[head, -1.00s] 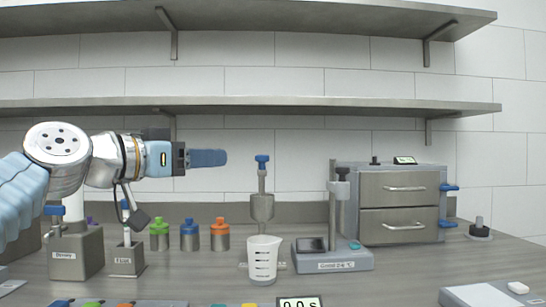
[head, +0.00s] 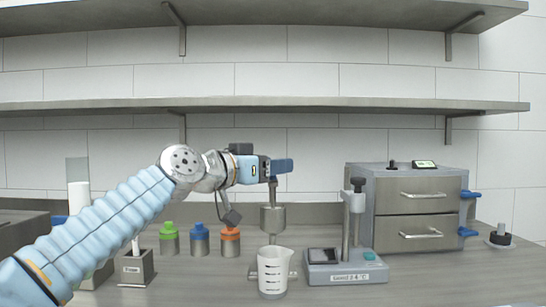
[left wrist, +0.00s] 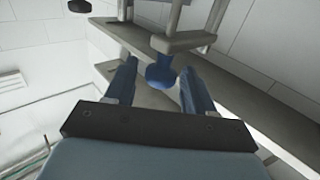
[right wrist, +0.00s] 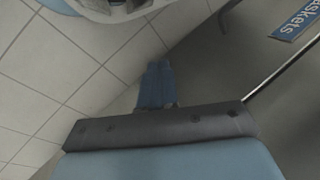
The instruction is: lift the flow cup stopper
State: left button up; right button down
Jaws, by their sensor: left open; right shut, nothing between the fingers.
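The flow cup (head: 272,219) is a grey metal cup held above a white measuring beaker (head: 272,273). Its stopper has a blue knob (left wrist: 160,75), which shows in the left wrist view between the two blue fingers. My left gripper (head: 282,167) is open at the top of the stopper; in the left wrist view its fingers (left wrist: 158,88) stand apart on either side of the knob, with gaps visible. In the head view the gripper hides the knob. My right gripper (right wrist: 156,85) is shut and empty, seen only in its own wrist view.
Green (head: 169,239), blue (head: 200,240) and orange-capped (head: 230,241) bottles stand left of the flow cup. A grey device with a post (head: 346,270) and a drawer cabinet (head: 415,205) stand to the right. A shelf (head: 300,105) runs above.

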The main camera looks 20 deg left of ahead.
pick_arm(q)
jog(key=shift+w+d, duration=0.15)
jog(key=shift+w, duration=0.1)
grip_shut()
jog(key=shift+r+p, duration=1.2)
jog(key=shift+r, duration=0.25)
jog(key=shift+f, duration=0.1)
grip_release()
jog(key=shift+f, duration=0.1)
